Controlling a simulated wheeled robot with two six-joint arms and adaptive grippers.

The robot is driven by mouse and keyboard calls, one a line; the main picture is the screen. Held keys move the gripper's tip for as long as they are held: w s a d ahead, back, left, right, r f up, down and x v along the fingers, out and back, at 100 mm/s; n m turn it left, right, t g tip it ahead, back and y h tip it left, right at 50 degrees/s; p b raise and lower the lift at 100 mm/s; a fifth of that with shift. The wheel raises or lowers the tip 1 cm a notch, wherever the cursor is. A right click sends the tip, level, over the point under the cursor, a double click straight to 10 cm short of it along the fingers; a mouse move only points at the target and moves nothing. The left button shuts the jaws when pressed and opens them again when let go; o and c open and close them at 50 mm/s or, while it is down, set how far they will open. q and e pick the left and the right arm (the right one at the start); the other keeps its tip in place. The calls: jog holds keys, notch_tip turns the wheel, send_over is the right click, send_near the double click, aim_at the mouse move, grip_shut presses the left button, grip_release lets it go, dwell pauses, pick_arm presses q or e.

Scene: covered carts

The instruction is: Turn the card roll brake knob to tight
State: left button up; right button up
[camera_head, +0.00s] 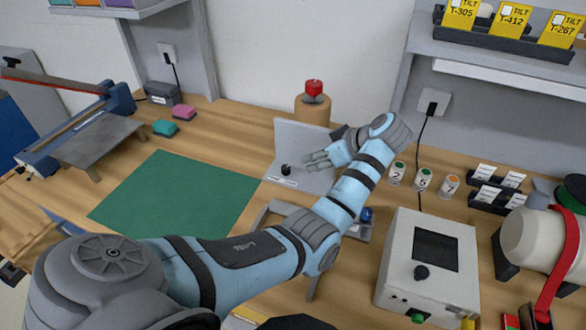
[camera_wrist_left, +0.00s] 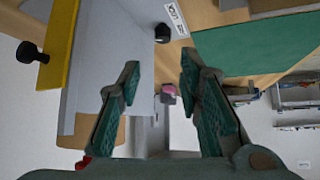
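A small black knob (camera_head: 286,170) stands on the base of a grey bracket (camera_head: 300,138), with a pale label in front that is too small to read. In the left wrist view a black knob (camera_wrist_left: 163,33) sits beside a white label, beyond and between the fingertips. I cannot read where it points. My left gripper (camera_head: 314,160) is just right of the knob, apart from it; in the left wrist view its fingers (camera_wrist_left: 160,66) are spread with nothing between them. My right gripper is not in view.
A grey box (camera_head: 398,262) with a dark screen and another black knob (camera_head: 421,273) stands at right. A red button (camera_head: 314,88) on a tan cylinder is behind the bracket. Numbered cups (camera_head: 423,180) stand right of the gripper. A green mat (camera_head: 175,198) lies clear at left.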

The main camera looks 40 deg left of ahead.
aim_at(286, 167)
pick_arm(q)
jog(key=x, duration=1.4)
jog(key=shift+s+a+r+b, duration=0.2)
jog(key=shift+s+b, duration=0.1)
jog(key=shift+b, duration=0.1)
grip_shut()
